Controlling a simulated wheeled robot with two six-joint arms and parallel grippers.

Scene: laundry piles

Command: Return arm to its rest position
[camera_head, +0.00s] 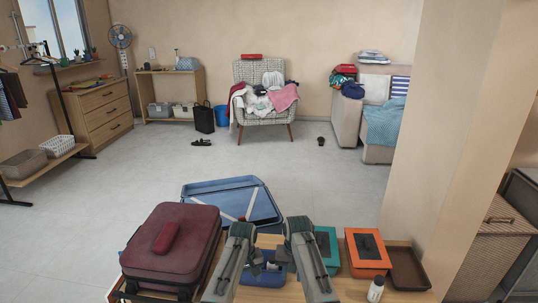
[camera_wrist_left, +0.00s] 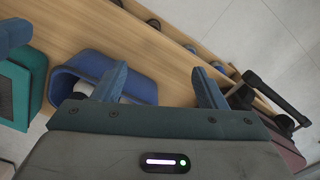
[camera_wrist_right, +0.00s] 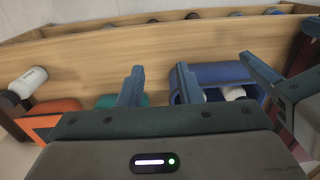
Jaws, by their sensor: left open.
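My left gripper (camera_wrist_left: 161,78) is open in the left wrist view, its two blue-grey fingers apart with bare wood between them. My right gripper (camera_wrist_right: 158,76) is open in the right wrist view, its fingers closer together and nothing held between them. Both grippers are above the wooden table (camera_wrist_right: 80,52), near the blue bin (camera_head: 262,279). In the head view my two arms reach forward side by side at the bottom middle, and their fingertips are hard to make out. A finger of the other gripper shows at the right of the right wrist view.
A maroon suitcase (camera_head: 170,245) and a blue open case (camera_head: 215,190) lie left of and beyond my arms. A teal box (camera_head: 326,248), orange box (camera_head: 367,250), brown tray (camera_head: 408,268) and white bottle (camera_head: 376,289) stand right. A wall corner (camera_head: 445,130) rises at right; open floor lies beyond.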

